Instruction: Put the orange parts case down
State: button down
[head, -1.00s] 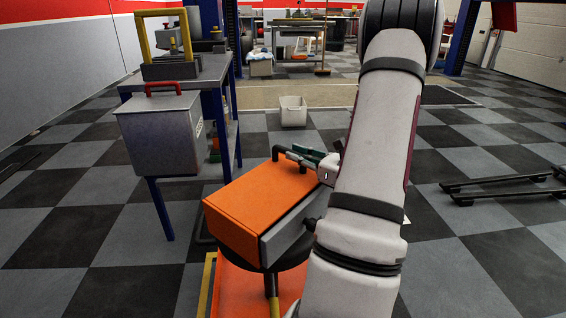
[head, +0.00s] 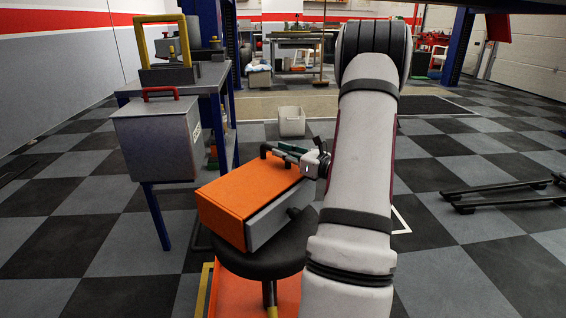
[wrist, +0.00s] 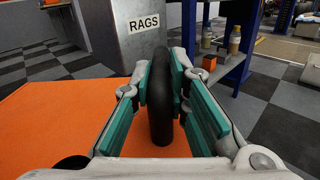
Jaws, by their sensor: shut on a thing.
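The orange parts case (head: 240,196), with a grey front side, is at the middle of the head view, over the left and far part of a round black stool seat (head: 268,262). I cannot tell whether it touches the seat. My gripper (head: 284,152) is at the case's top, shut on its black handle (wrist: 161,100). In the wrist view the teal finger pads of my gripper (wrist: 162,92) stand either side of the handle, and the case's orange top (wrist: 50,125) spreads below. The case's underside is hidden.
A grey rags bin (head: 155,145) hangs on a blue-legged workbench (head: 215,80), close left of the case. An orange surface (head: 230,292) lies below the stool seat. A white bin (head: 291,121) stands beyond. Black rails (head: 505,190) lie right. Checkered floor is open at left.

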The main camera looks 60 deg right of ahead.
jog(key=shift+f+b, duration=0.55)
jog(key=shift+f, duration=0.55)
jog(key=c, duration=1.5)
grip_release()
jog(key=shift+c, duration=0.2)
